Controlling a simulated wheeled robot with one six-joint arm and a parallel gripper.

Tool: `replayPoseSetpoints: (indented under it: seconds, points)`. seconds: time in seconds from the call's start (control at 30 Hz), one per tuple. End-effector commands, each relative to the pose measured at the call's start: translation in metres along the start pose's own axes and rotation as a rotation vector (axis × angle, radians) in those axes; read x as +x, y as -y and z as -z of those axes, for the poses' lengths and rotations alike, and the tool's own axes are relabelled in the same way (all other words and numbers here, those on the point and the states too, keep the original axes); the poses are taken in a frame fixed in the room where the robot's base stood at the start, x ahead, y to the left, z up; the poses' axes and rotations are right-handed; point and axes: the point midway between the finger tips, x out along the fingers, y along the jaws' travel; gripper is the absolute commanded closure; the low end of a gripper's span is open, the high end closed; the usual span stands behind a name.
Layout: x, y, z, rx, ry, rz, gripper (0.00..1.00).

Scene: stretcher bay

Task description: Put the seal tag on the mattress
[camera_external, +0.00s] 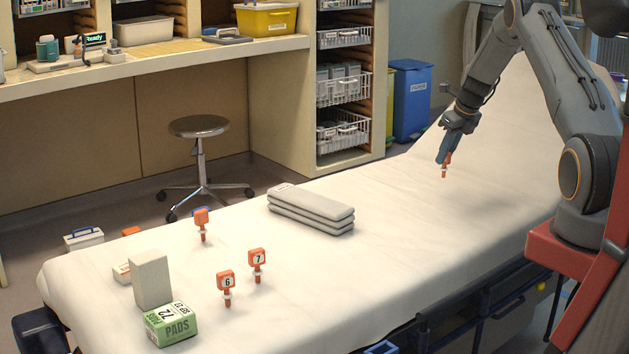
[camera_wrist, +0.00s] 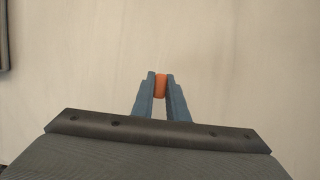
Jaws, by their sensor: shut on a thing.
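My gripper (camera_external: 443,162) is over the right part of the white mattress (camera_external: 400,260). Its blue fingers are shut on an orange seal tag (camera_external: 445,172), which points downward just above or at the mattress surface; I cannot tell if it touches. In the wrist view the orange tag (camera_wrist: 160,86) shows between the blue fingertips (camera_wrist: 161,84), with pale mattress around it. Other orange tags stand upright on the mattress at the left: tag 6 (camera_external: 226,283), tag 7 (camera_external: 257,260) and one (camera_external: 202,219) whose number I cannot read.
A stack of grey pads (camera_external: 311,209) lies mid-mattress. A green PADS box (camera_external: 170,325) and a pale block (camera_external: 151,279) stand at the left end. A stool (camera_external: 199,126) and shelves are behind. The mattress around my gripper is clear.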

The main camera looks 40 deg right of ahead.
Motion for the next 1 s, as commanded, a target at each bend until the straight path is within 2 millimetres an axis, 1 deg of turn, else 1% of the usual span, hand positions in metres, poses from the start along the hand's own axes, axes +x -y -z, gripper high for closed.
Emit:
replayPoseSetpoints:
  seconds: [0.07,0.27,0.33,0.73,0.77,0.8,0.87,1.0]
  points:
    - [0.005,0.000,0.002,0.000,-0.001,-0.001,1.00]
    - [0.029,-0.001,0.013,0.000,-0.003,-0.002,1.00]
    - [0.034,-0.001,0.014,0.000,-0.001,-0.001,1.00]
    - [0.040,0.000,0.016,-0.001,0.000,0.000,1.00]
    - [0.040,0.000,0.016,-0.001,0.000,0.000,0.85]
    - [0.039,0.000,0.016,-0.001,0.000,0.000,0.78]
    - [0.039,0.000,0.016,-0.001,0.000,0.000,0.68]
    - [0.039,0.000,0.016,-0.001,0.000,0.000,0.68]
